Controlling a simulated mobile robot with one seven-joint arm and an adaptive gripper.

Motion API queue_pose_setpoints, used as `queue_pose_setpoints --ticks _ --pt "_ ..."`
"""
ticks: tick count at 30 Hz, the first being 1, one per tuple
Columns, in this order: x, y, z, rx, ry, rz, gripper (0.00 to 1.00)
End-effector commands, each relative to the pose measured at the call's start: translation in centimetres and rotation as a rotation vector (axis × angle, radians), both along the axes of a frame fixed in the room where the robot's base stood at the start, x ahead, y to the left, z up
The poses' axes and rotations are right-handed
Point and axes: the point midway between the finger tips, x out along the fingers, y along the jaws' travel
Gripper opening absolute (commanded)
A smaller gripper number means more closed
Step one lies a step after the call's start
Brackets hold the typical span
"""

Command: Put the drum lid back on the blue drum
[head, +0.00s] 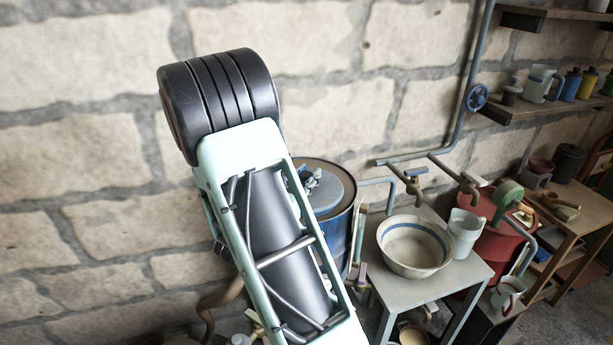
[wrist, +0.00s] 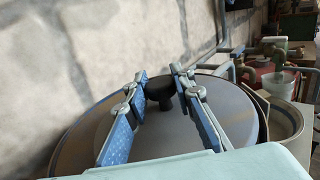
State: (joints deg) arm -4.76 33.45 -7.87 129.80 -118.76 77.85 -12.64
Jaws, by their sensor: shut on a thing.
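The blue drum (head: 337,240) stands against the stone wall, partly hidden behind my arm in the head view. The drum lid (head: 339,186) is a grey disc over the drum's top, with a dark brownish band showing beside it at the rim. In the wrist view the lid (wrist: 185,112) fills the middle, with a black knob (wrist: 160,88) at its centre. My gripper (wrist: 158,76) has its blue-padded fingers on either side of the knob and is shut on it. I cannot tell whether the lid rests on the drum or hangs just above it.
Right of the drum, a small table (head: 450,277) carries a cream bowl (head: 413,246) and a pale jug (head: 463,232). Pipes with taps (head: 413,184) reach out above it. A red drum (head: 497,250) stands farther right. The wall is close behind.

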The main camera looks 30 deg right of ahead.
Motion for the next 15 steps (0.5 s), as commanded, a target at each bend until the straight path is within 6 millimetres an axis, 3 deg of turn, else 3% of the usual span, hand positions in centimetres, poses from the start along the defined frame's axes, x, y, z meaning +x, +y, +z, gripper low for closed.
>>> queue_pose_setpoints --ticks 15 --pt "0.01 -0.02 -0.37 -0.001 -0.002 0.0 0.0"
